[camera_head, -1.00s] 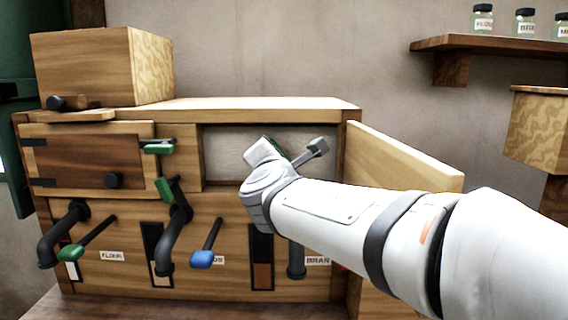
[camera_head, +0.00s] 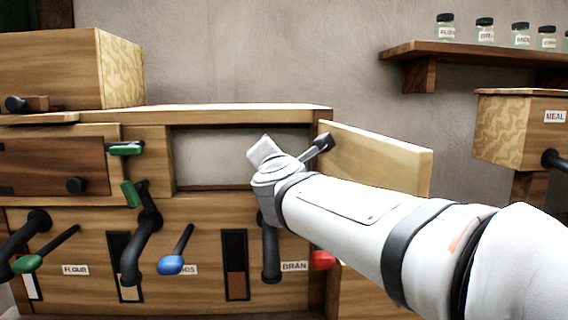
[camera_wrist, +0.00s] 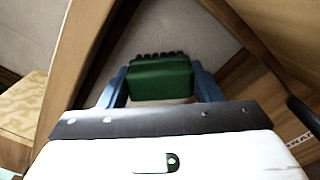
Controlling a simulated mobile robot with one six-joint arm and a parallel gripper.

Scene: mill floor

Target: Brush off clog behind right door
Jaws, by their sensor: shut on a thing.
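In the wrist view my gripper (camera_wrist: 160,90) has its blue fingers shut on a green brush (camera_wrist: 160,78) with dark bristles pointing away from me. Pale grey surface shows beyond the bristles; whether they touch it I cannot tell. In the head view the right door (camera_head: 375,157) stands open to the right of the cabinet (camera_head: 205,215). My wrist is in front of the right end of the open bay (camera_head: 215,158); my fingers and the brush are hidden there. I can make out no clog in either view.
Below the bay are dark spouts, a blue-ended lever (camera_head: 172,264), a green-ended lever (camera_head: 28,263) and a red knob (camera_head: 323,259). A wooden box (camera_head: 60,70) stands on top at left. A shelf with jars (camera_head: 485,30) and a MEAL bin (camera_head: 515,130) are at right.

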